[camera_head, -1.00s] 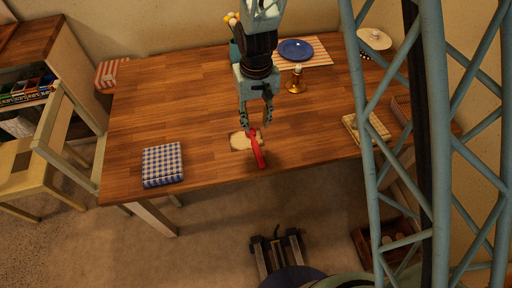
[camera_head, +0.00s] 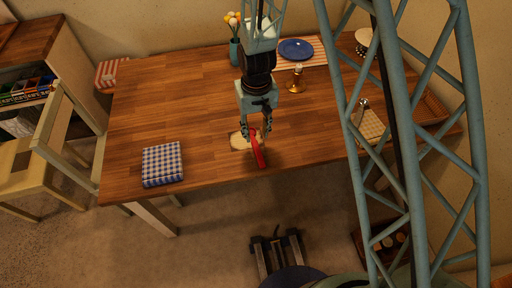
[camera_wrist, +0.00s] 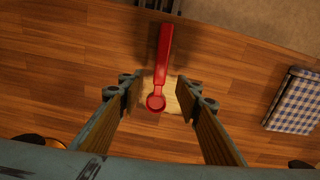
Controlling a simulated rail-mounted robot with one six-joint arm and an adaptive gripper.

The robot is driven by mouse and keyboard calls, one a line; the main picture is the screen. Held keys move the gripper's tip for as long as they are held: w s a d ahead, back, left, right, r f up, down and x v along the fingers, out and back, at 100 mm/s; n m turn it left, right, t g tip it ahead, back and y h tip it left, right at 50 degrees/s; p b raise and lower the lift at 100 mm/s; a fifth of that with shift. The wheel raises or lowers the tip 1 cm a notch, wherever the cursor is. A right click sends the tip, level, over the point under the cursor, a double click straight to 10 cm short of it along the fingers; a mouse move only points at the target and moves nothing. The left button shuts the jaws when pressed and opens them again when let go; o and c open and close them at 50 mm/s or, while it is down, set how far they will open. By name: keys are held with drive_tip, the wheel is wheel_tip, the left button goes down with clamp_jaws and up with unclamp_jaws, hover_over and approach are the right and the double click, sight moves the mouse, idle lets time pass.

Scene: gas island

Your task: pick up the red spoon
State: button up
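The red spoon (camera_head: 257,150) lies near the front edge of the wooden table, its bowl end over a small pale mat (camera_head: 238,141) and its handle toward the front edge. In the wrist view the red spoon (camera_wrist: 162,62) runs up the picture, with its round bowl between the fingers. My gripper (camera_head: 257,137) points down at the bowl end. In the wrist view my gripper (camera_wrist: 158,92) is open, with a finger on each side and a gap to the spoon. I cannot tell how high the fingertips are above the table.
A blue checked cloth (camera_head: 162,164) lies to the left on the table (camera_head: 190,100). A brass candlestick (camera_head: 296,80), a blue plate (camera_head: 296,49) and a flower vase (camera_head: 235,50) stand behind. A tan waffled item (camera_head: 372,126) lies right, partly behind my lattice arm. The middle left is clear.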

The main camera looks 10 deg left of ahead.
sight(256, 146)
drive_tip(key=shift+f, duration=1.2)
drive_tip(key=shift+f, duration=2.6)
drive_tip(key=c, duration=0.9)
